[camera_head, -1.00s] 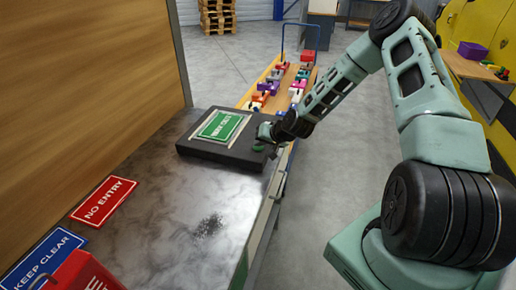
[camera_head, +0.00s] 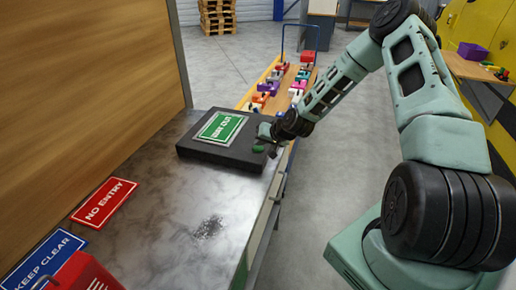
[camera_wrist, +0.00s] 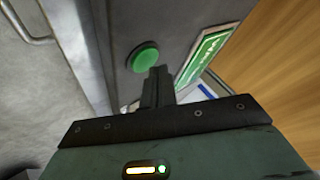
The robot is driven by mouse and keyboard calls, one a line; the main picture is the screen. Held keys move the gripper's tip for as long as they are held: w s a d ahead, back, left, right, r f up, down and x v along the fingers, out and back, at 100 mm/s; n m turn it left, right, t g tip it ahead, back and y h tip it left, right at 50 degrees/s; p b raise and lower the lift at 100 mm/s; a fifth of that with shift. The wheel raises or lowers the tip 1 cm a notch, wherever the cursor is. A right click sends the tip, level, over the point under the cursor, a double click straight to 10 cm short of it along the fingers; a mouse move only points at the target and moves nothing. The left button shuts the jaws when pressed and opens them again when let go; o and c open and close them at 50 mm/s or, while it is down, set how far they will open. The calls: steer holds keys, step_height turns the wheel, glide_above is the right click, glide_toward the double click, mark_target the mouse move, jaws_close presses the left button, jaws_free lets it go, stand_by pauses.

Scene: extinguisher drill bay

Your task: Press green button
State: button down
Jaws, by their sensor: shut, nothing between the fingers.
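The green button (camera_head: 258,149) is a small round cap on the right end of a dark, flat box (camera_head: 225,157) that lies on the bench. A green "WAY OUT" sign (camera_head: 220,127) lies on the box to the left of the button. The button shows larger in the wrist view (camera_wrist: 143,56), just beyond and left of my fingertips. My gripper (camera_wrist: 158,74) is shut and empty, its fingertips very near the button. In the head view my gripper (camera_head: 266,133) hovers over the box's right end. I cannot tell whether the fingertips touch the button.
The metal bench (camera_head: 160,200) carries a red "NO ENTRY" sign (camera_head: 104,203), a blue "KEEP CLEAR" sign (camera_head: 45,262) and a red container (camera_head: 80,275). A wooden panel (camera_head: 90,70) stands at left. A trolley (camera_head: 262,90) with several padlock-like items is behind. Floor right of the bench is clear.

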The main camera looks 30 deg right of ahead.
mark_target(259, 151)
steer(key=shift+r+p, duration=1.9)
steer(key=shift+r, duration=1.15)
steer(key=shift+a, duration=0.35)
steer(key=s+a+r+n+g+b, duration=0.1)
steer(key=s+a+r+n+g, duration=0.15)
steer(key=s+a, duration=0.4)
steer(key=s+a+r+n+g+y+b, duration=0.1)
steer(key=s+a+r+n+g+b, duration=0.15)
steer(key=a, duration=0.65)
steer(key=s+a+r+n+g+b, duration=0.1)
steer(key=s+a+r+n, duration=0.15)
steer(key=s+a, duration=0.4)
steer(key=s+a+r+n+g+h+b, duration=0.1)
steer(key=s+a+n, duration=0.1)
steer(key=s, duration=0.5)
steer(key=s+a+r+n+g+b, duration=0.1)
steer(key=s+a+r+n, duration=0.1)
steer(key=s, duration=0.6)
steer(key=s+a+r+n+g+h+b, duration=0.1)
steer(key=s+a+r+n, duration=0.1)
steer(key=s, duration=0.5)
steer(key=shift+s+a+h, duration=0.15)
steer(key=shift+s+h, duration=0.15)
steer(key=shift+s, duration=0.05)
